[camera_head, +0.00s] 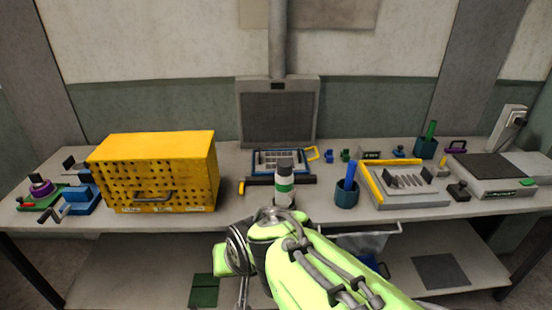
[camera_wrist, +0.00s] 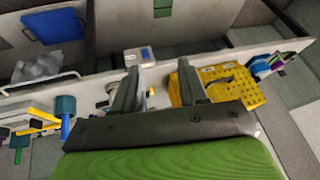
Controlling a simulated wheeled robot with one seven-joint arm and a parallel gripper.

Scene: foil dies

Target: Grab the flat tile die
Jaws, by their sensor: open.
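I cannot pick out the flat tile die for certain. Several small pieces stand at the back of the bench right of centre in the head view: a blue-teal piece (camera_head: 329,156), a green-blue piece (camera_head: 345,155), a dark block (camera_head: 370,153) and a blue piece (camera_head: 398,152). They are too small to tell their shapes. My gripper (camera_wrist: 158,82) is open in the wrist view, its two grey fingers apart, with no object visibly gripped. In the head view my lime arm reaches toward the bench front, and the fingers cannot be made out.
A yellow perforated box (camera_head: 155,172) stands on the left. A white-green bottle (camera_head: 284,187) stands at centre front, before a blue-framed tray (camera_head: 257,168). A dark cup (camera_head: 346,194) and a yellow-edged tray (camera_head: 412,202) are to the right. A blue bin (camera_wrist: 55,25) is below.

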